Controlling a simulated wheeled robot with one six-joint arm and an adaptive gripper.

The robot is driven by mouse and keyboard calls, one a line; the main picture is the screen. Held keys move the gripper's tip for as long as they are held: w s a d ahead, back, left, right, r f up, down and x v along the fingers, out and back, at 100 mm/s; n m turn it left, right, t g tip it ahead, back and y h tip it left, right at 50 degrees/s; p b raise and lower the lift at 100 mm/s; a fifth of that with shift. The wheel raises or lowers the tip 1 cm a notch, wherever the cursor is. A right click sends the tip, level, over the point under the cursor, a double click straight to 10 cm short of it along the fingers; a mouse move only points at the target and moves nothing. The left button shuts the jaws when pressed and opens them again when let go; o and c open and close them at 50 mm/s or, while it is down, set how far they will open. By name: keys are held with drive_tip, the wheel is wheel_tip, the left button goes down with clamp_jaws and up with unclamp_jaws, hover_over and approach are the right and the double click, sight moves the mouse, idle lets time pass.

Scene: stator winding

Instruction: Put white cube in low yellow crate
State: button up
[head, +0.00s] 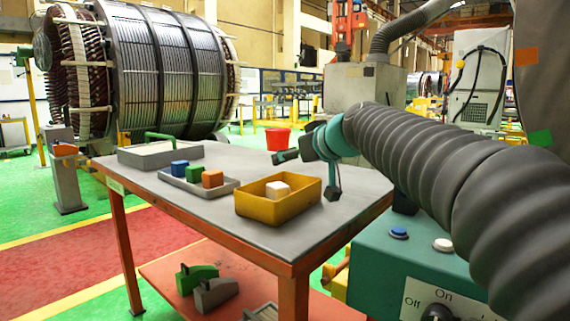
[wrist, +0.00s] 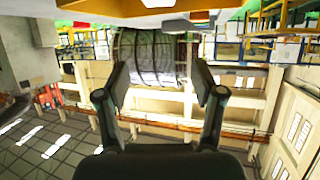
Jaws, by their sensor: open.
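The white cube (head: 277,190) sits inside the low yellow crate (head: 270,212), towards its back, with its top showing above the near wall. The crate stands on the grey table top at its right front, and its wall hides the cube's lower part. My gripper (head: 309,175) is open and empty, above and to the right of the crate, apart from the cube. In the wrist view my gripper (wrist: 161,78) has its two fingers wide apart with nothing between them.
A grey tray (head: 226,187) left of the crate holds blue (head: 180,168), green (head: 195,174) and orange (head: 212,178) blocks. A larger grey box (head: 160,155) with a green handle stands further left. The front strip of the table (head: 200,212) is bare.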

drive_tip(key=v, duration=0.6)
drive_tip(key=s+d+f+m+g+h, duration=0.2)
drive_tip(key=s+d+f, duration=0.2)
drive_tip(key=s+f, duration=0.5)
drive_tip(key=s+d+f+m+g+h, duration=0.1)
drive_tip(key=s+d+f, duration=0.4)
drive_tip(key=s+f, duration=0.5)
drive_tip(key=s+d+f+m+g+h, duration=0.2)
drive_tip(key=s+d+f+m+h, duration=0.1)
drive_tip(key=s+f, duration=0.7)
wheel_tip(320, 180, down, 4)
drive_tip(key=shift+d+r+m+g+h+b, duration=0.1)
drive_tip(key=shift+d+m+g+h+b, duration=0.25)
drive_tip(key=shift+d+h, duration=0.5)
